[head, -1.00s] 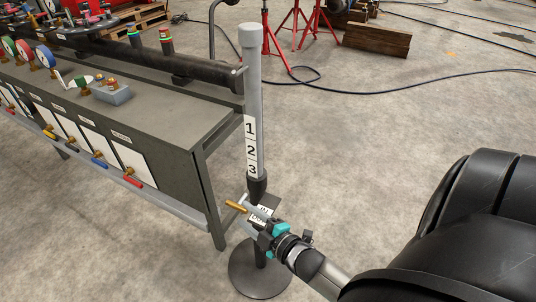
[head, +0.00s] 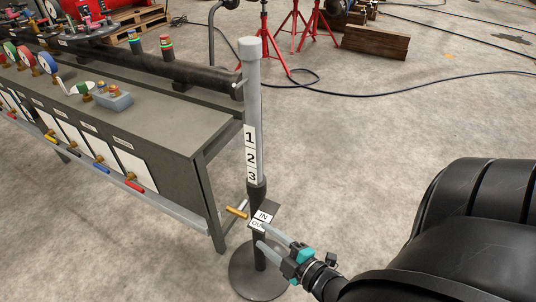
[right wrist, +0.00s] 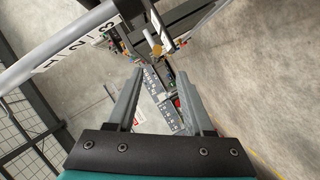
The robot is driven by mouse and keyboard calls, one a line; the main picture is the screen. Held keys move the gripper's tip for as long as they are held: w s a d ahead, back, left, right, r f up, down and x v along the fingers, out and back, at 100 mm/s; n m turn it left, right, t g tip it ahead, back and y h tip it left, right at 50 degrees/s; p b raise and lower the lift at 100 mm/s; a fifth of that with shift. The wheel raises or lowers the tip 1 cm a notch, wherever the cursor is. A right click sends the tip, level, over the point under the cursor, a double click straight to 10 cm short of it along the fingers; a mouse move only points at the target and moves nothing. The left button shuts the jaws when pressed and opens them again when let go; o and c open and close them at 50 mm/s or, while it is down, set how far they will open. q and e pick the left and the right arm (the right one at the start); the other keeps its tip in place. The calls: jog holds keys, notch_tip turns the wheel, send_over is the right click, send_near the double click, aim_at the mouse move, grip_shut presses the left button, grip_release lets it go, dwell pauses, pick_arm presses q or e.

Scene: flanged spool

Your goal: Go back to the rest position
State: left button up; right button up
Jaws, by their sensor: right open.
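My right gripper (head: 276,236) is at the lower middle of the head view, beside the lower part of a grey post, just below and right of its IN/OUT label plate (head: 262,217). In the right wrist view its two fingers (right wrist: 163,92) are spread apart with nothing between them. The post (head: 252,120) stands upright on a round dark base (head: 258,272) and carries a label strip reading 1, 2, 3. A brass-ended handle (head: 237,211) sticks out to the left at the post's lower part. The left gripper is not in view.
A grey workbench (head: 150,125) with gauges, valves and coloured handles stands left of the post. Red stands (head: 296,25) and wooden beams (head: 376,41) are at the back. A dark cable (head: 400,83) crosses the floor. The floor right of the post is mostly clear.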

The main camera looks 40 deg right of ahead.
jog(key=shift+f, duration=0.1)
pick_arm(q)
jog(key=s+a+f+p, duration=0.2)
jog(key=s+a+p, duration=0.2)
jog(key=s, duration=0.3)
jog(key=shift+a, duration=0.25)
pick_arm(e)
jog(key=s+a+f+m+g+h, duration=0.1)
jog(key=s+f+m+g, duration=0.9)
jog(key=s+f, duration=1)
notch_tip(320, 180, down, 5)
jog(key=g, duration=0.3)
jog(key=shift+s+a+r, duration=0.2)
jog(key=shift+s+a, duration=0.15)
jog(key=shift+s, duration=0.05)
